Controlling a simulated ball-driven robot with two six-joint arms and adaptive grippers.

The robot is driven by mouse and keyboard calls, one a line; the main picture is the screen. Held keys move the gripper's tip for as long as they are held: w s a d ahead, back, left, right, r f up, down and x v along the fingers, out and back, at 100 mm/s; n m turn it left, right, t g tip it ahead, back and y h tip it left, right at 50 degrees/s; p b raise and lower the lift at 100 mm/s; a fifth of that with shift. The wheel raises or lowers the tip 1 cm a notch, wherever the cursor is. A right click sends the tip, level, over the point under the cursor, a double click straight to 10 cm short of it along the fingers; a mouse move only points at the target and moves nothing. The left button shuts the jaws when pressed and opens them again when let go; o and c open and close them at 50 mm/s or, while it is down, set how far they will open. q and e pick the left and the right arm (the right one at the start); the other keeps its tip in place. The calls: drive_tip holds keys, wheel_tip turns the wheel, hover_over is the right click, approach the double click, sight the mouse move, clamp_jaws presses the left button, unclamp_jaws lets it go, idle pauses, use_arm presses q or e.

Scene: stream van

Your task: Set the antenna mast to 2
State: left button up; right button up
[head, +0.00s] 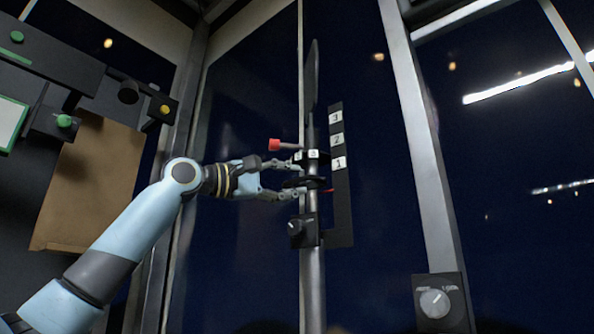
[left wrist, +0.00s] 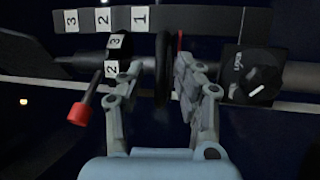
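The antenna mast (head: 313,270) is an upright pole with a black scale strip (head: 342,205) marked 3, 2, 1 from top down. A red pointer (head: 328,190) sits below the 1; it also shows in the left wrist view (left wrist: 180,42). A black ring (left wrist: 163,68) surrounds the mast. My left gripper (head: 290,180) has one finger above and one below this ring; in the left wrist view (left wrist: 158,78) a gap shows beside it, so it looks open. Above the ring is a black numbered collar (head: 312,155) with a red-tipped lever (head: 274,145). My right gripper is out of view.
Another dial (head: 435,303) is at the lower right. A metal post (head: 415,120) stands right of the mast. Dark panels with green buttons (head: 64,121) are at left.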

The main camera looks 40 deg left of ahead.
use_arm(q)
drive_tip(key=shift+x, duration=0.8)
clamp_jaws()
